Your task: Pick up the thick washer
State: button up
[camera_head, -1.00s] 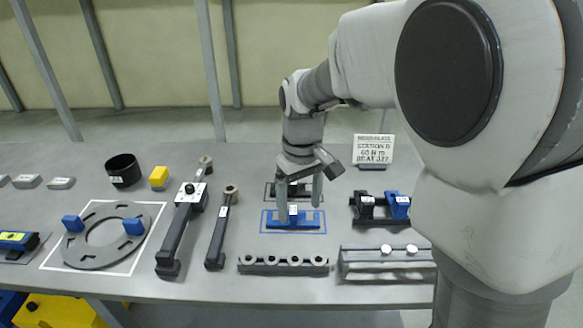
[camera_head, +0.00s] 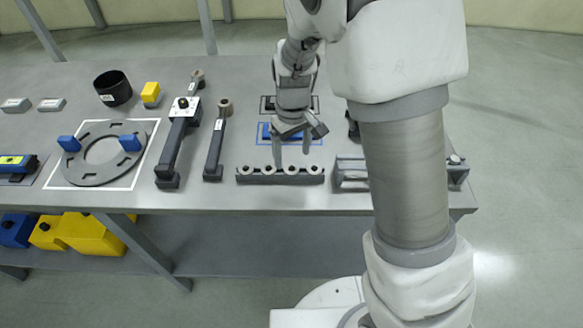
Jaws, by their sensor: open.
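Part of the blue piece behind the rack is hidden by my gripper.
A blue piece (camera_head: 266,132) lies in an outlined square behind the rack. Two long dark tools (camera_head: 214,150) lie to the left, and a slotted ring plate (camera_head: 75,170) is further left. A grey holder (camera_head: 350,172) stands close on the right, partly behind my arm.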

jog(key=shift+w+a+f, duration=0.1)
jog(key=shift+w+f, duration=0.05)
jog(key=shift+f, duration=1)
jog(key=shift+w+f, duration=0.15)
jog(key=shift+f, duration=0.95)
jog(key=shift+f, duration=0.15)
grip_shut()
